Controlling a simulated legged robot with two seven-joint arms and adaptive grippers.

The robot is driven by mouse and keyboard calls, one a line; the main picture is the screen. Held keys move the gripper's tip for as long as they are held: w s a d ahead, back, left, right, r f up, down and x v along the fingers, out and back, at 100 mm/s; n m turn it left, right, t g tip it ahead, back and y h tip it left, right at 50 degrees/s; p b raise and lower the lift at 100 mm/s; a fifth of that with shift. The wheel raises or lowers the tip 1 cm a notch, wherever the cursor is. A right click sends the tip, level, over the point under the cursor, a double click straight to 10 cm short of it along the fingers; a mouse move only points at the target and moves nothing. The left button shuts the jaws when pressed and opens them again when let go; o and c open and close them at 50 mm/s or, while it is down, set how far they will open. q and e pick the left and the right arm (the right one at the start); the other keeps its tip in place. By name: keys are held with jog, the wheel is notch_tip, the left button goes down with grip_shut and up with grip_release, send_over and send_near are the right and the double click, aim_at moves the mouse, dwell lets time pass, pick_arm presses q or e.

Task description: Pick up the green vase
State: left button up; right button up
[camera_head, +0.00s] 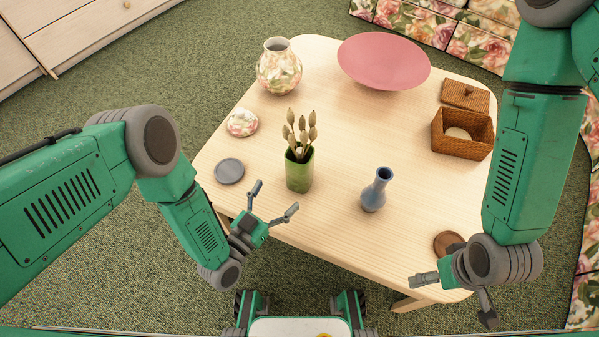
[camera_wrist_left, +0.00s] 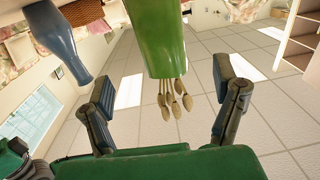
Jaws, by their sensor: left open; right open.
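The green vase (camera_head: 299,172) stands upright near the front middle of the table, with several tan dried buds in it. In the left wrist view the green vase (camera_wrist_left: 158,35) appears upside down, ahead of the fingers and between them. My left gripper (camera_head: 274,200) is open and empty, just in front of and slightly left of the vase, apart from it. Its two fingers also show in the left wrist view (camera_wrist_left: 170,105). My right gripper (camera_head: 450,296) is open and empty at the table's front right edge, away from the vase.
A blue vase (camera_head: 375,190) stands right of the green vase. A grey-blue dish (camera_head: 229,171) lies to its left. A floral vase (camera_head: 279,67), floral ring (camera_head: 242,122), pink bowl (camera_head: 384,60), wicker box (camera_head: 462,134) and brown coaster (camera_head: 448,243) sit around the wooden table (camera_head: 335,235).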

aim_at(293, 174)
pick_arm(q)
jog(key=b+x, duration=0.1)
jog(key=x, duration=0.4)
jog(key=shift+a+f, duration=0.1)
jog(key=shift+a, duration=0.1)
jog(key=shift+w+d, duration=0.4)
jog(key=shift+w, duration=0.1)
jog(key=b+x, duration=0.2)
jog(key=x, duration=0.2)
jog(key=shift+w+d, duration=0.1)
jog(key=shift+w, duration=0.15)
jog(key=shift+w+d, duration=0.15)
jog(key=shift+w, duration=0.2)
jog(key=c, duration=1.5)
